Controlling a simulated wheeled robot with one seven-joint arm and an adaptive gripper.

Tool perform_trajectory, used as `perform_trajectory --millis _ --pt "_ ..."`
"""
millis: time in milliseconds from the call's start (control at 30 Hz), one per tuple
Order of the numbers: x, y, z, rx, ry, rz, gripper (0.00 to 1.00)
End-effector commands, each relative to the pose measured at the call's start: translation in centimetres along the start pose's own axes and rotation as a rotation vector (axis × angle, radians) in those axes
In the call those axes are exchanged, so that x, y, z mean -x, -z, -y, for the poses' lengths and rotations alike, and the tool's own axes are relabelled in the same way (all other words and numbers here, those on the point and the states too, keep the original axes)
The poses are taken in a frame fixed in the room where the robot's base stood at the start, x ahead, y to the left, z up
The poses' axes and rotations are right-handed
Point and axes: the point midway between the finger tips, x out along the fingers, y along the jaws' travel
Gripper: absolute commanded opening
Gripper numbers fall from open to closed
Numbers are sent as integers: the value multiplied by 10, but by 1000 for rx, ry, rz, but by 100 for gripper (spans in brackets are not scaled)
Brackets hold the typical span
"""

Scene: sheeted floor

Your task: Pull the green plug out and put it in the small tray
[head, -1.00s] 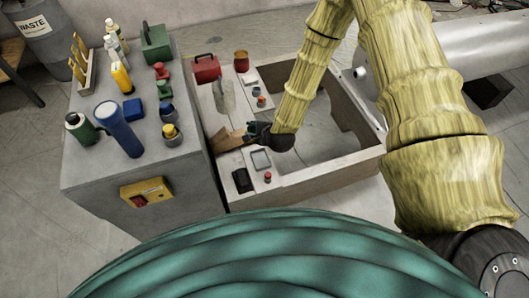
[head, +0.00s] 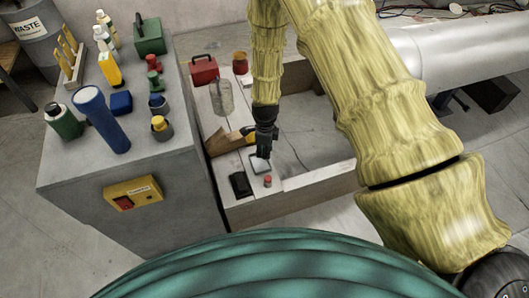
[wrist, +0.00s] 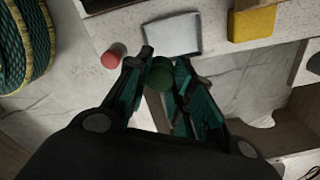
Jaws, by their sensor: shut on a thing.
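My gripper (head: 264,154) points down just above the small tray (head: 257,169) in the head view. In the wrist view my gripper (wrist: 162,75) has its teal fingers closed on the green plug (wrist: 161,74), a round dark-green piece at the fingertips. The plug cannot be made out in the head view. The small tray also shows in the wrist view (wrist: 172,34) as a pale, shallow rectangle just beyond the fingertips. The plug appears held clear, not lying in the tray.
A red-topped piece (head: 267,181) and a black block (head: 240,185) stand near the tray. A yellow block (wrist: 253,23) lies beside it. A red toolbox (head: 203,70) and a clear container (head: 222,99) are further back. The grey cabinet (head: 85,170) stands left.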

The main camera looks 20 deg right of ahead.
Motion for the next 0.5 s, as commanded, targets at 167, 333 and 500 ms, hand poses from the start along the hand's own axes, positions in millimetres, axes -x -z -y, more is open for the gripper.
perform_trajectory --millis 167,333,500 --pt "-4 0 0 -6 -8 -5 0" --pt "-13 0 0 -6 -7 -4 0" --pt "-28 0 0 -4 -6 -4 0"
